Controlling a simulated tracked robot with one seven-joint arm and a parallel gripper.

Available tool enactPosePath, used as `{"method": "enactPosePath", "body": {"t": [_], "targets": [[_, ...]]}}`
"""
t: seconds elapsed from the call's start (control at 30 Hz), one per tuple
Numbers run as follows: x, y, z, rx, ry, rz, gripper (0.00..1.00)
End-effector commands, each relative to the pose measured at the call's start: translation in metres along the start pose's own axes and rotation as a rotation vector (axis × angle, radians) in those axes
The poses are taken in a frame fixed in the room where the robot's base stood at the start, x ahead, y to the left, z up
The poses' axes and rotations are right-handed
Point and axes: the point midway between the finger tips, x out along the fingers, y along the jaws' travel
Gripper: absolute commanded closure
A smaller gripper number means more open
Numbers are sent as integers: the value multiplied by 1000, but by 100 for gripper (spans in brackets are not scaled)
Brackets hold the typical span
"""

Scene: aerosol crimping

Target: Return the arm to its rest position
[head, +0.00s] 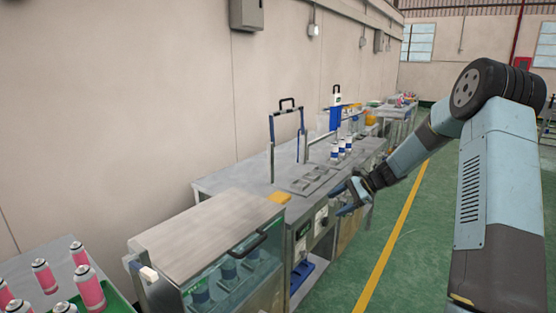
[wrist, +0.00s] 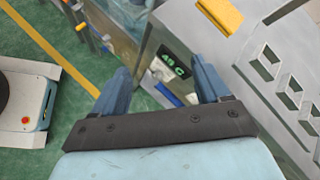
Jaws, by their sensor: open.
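My arm reaches in from the right in the head view. My gripper (head: 346,199) is at the front edge of the long steel workbench (head: 232,182), off its front side. In the wrist view my gripper (wrist: 160,82) shows two blue fingers spread apart with nothing between them. Behind the gap is the bench's front panel with a green-lit display (wrist: 178,64).
A glass-fronted cabinet (head: 180,232) stands at the near end of the bench. Pink cans (head: 90,288) are at lower left. White-and-blue cans (head: 334,153) stand on the bench, near a blue-handled frame (head: 272,135). The green floor (head: 420,250) is clear.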

Motion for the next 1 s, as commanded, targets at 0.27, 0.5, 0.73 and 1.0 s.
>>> {"method": "enactPosePath", "body": {"t": [0.27,0.5,0.73,1.0], "targets": [[-27,20,73,-215,139,130,25],[-53,45,129,-391,252,230,25],[-79,74,179,-552,355,315,25],[-110,115,231,-732,471,402,25]]}}
